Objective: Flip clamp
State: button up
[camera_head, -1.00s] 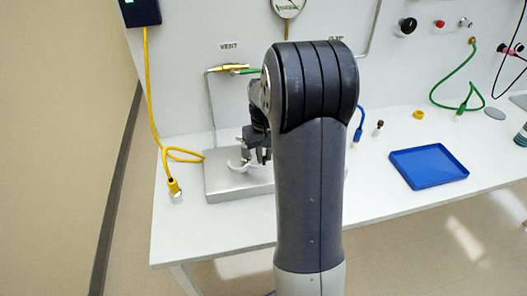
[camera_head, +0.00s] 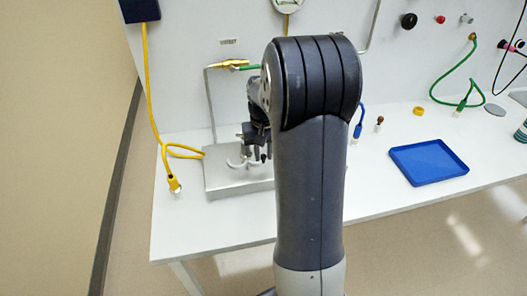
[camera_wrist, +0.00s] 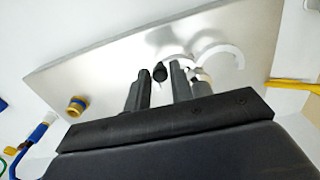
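The clamp (camera_wrist: 222,58) shows as a white, C-shaped hooked piece with a black-tipped part (camera_wrist: 159,73) beside it, on a bright metal plate. In the head view the white hook (camera_head: 236,165) shows on the plate's top, just left of my gripper (camera_head: 257,155). In the wrist view my gripper (camera_wrist: 160,90) has its two dark fingers apart, with the black tip showing in the gap between their ends. The right finger overlaps part of the white piece. I cannot tell whether the fingers touch the clamp. My own arm hides the plate's right side in the head view.
The metal plate (camera_head: 225,188) lies on a white bench (camera_head: 200,230). A yellow cable (camera_head: 147,90) hangs at the left. A blue tray (camera_head: 440,177) and a green hose (camera_head: 455,85) are at the right. Bench between my arm and the tray is mostly clear.

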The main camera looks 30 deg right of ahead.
aim_at(263, 156)
jog(key=o, duration=0.3)
notch_tip(263, 156, up, 11)
jog(key=shift+f, duration=0.1)
dwell(0.4)
dwell(0.5)
notch_tip(263, 156, down, 11)
jog(key=shift+r, duration=0.1)
dwell(0.4)
jog(key=shift+w+d+n, duration=0.1)
jog(key=shift+n, duration=0.2)
